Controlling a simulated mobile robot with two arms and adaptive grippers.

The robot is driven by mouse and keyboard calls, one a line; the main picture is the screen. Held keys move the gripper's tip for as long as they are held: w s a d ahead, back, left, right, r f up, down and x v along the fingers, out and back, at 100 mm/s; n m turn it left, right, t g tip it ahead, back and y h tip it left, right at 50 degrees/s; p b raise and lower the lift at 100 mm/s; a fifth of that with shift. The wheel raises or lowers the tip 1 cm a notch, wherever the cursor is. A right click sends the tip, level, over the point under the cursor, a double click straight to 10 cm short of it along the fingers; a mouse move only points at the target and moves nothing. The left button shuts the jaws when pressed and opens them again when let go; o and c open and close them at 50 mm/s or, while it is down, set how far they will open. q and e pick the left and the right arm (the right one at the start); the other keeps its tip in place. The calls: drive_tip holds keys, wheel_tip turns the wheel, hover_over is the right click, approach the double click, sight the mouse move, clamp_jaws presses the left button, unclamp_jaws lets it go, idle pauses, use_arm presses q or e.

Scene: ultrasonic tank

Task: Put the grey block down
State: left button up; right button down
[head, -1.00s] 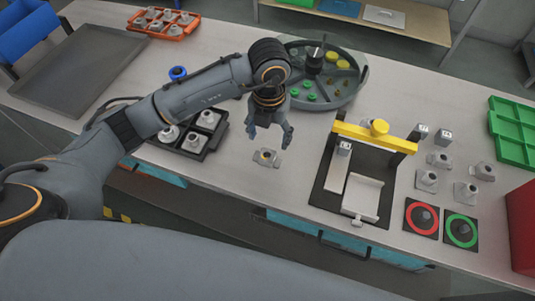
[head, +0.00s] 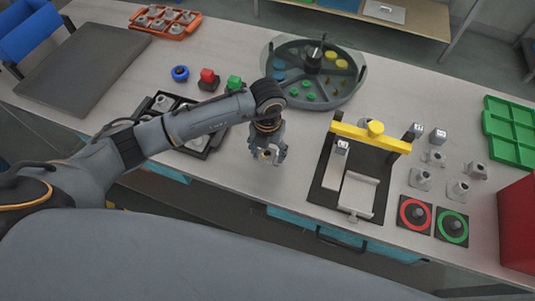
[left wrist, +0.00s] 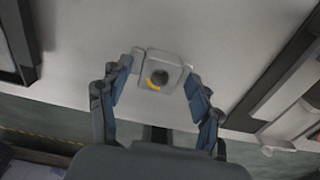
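In the left wrist view the grey block (left wrist: 160,72) sits between the two fingertips. My left gripper (head: 267,157) is lowered around it. In the left wrist view the fingertips (left wrist: 160,78) are at both sides of the block, touching or very close. I cannot tell whether they press on it, or whether its underside rests on the table. My right gripper is not in view.
A dark fixture with a yellow bridge (head: 372,135) stands to the right. A round sorting tray (head: 350,92) is behind the gripper. A black tray (head: 215,143) with grey parts lies left, partly under my arm. Red and green buttons (head: 452,227) are at the front right.

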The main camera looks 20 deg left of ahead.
use_arm(q)
clamp_jaws()
